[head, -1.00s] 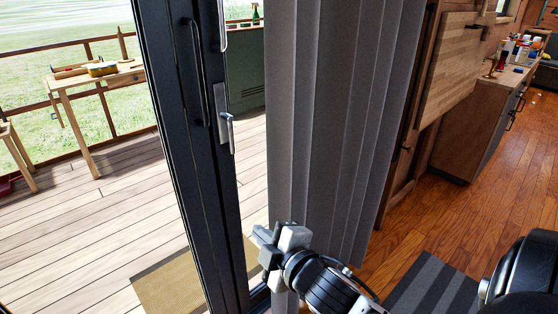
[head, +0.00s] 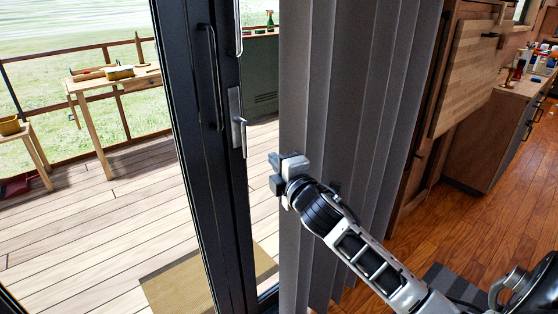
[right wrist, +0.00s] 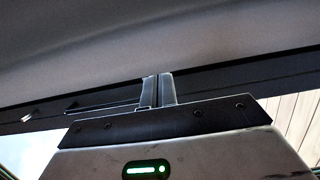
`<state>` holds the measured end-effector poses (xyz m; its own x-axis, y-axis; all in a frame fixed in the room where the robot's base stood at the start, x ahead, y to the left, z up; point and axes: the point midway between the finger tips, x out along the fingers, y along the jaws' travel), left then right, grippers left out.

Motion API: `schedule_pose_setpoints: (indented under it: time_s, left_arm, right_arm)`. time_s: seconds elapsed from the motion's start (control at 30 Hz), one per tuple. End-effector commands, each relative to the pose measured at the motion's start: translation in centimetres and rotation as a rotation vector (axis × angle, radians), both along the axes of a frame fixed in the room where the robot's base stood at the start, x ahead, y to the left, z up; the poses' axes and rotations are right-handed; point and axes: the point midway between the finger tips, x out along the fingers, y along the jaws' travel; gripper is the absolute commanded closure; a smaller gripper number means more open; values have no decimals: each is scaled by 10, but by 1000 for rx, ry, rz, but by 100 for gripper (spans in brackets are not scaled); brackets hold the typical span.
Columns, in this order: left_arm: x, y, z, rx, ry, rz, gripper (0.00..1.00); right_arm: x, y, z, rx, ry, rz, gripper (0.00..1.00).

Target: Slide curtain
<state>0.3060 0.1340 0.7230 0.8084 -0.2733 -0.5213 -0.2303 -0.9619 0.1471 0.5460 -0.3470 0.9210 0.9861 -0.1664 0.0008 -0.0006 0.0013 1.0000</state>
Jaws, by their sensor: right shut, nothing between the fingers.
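The grey curtain (head: 335,110) hangs in vertical folds beside the dark-framed glass door. My right gripper (head: 276,175) is in front of the curtain's left edge at about mid-height, with its fingers pointing left. Its fingers are shut with nothing between them. In the right wrist view the shut fingers (right wrist: 157,90) stand upright against the dark door frame, with a broad grey surface (right wrist: 150,35), likely the curtain, filling the upper part. I cannot tell whether the gripper touches the curtain. My left gripper is not in view.
The dark door frame (head: 205,130) with a long handle stands left of the curtain. Beyond it is a wooden deck (head: 90,230) with a table (head: 115,82). A wooden panel (head: 470,70) and a counter (head: 500,130) are at the right.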

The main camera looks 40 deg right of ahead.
Motion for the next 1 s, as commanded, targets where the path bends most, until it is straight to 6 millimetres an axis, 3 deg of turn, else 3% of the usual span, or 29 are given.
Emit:
schedule_pose_setpoints:
  time_s: [0.47,0.73,1.0]
  left_arm:
    - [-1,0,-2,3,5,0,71]
    - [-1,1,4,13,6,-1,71]
    - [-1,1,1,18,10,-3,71]
  right_arm:
    - [0,-8,0,1,1,0,100]
    - [3,-47,0,-3,2,-1,100]
    - [4,-52,0,2,0,0,100]
